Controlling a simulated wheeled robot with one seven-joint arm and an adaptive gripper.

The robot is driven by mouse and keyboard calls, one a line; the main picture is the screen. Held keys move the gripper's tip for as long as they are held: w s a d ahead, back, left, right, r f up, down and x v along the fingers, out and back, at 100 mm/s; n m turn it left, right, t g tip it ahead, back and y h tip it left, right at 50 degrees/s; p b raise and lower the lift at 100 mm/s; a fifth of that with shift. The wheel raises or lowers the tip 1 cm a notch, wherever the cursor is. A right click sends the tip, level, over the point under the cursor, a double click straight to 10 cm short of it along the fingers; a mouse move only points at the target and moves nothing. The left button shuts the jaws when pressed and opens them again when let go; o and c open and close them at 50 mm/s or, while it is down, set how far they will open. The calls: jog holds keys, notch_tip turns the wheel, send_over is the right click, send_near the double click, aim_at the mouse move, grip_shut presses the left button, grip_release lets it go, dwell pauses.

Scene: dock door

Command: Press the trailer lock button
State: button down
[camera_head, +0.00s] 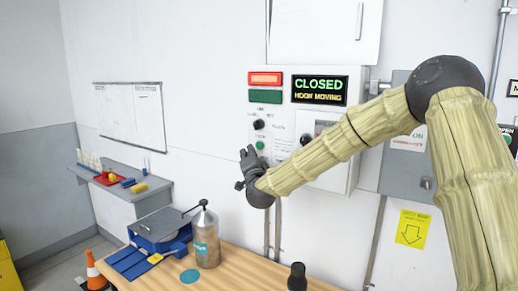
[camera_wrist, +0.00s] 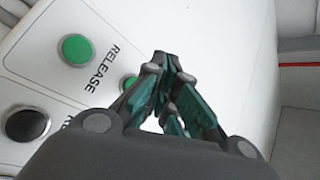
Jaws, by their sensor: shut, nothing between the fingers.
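A white control box (camera_head: 285,120) on the wall carries the buttons. In the wrist view I see a green button (camera_wrist: 76,48), a second green button (camera_wrist: 130,82) partly behind my fingers, and a black button (camera_wrist: 27,124). The word RELEASE runs between the green buttons; I cannot read a lock label. My gripper (camera_wrist: 165,65) is shut and empty, its tips over the panel near the second green button. Whether they touch the panel I cannot tell. In the head view my gripper (camera_head: 247,153) is just left of a small green button (camera_head: 260,145).
The box's display (camera_head: 319,90) reads CLOSED and HOOK MOVING. Beside it the red lamp (camera_head: 265,78) looks bright and the green lamp (camera_head: 265,97) dark. Below stands a wooden bench (camera_head: 240,268) with a metal bottle (camera_head: 205,240) and a blue device (camera_head: 160,230).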

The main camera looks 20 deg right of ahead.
jog(key=s+a, duration=0.2)
jog(key=shift+s+a+b, duration=0.1)
jog(key=shift+a+b, duration=0.25)
jog(key=shift+b, duration=0.05)
jog(key=shift+d, duration=0.1)
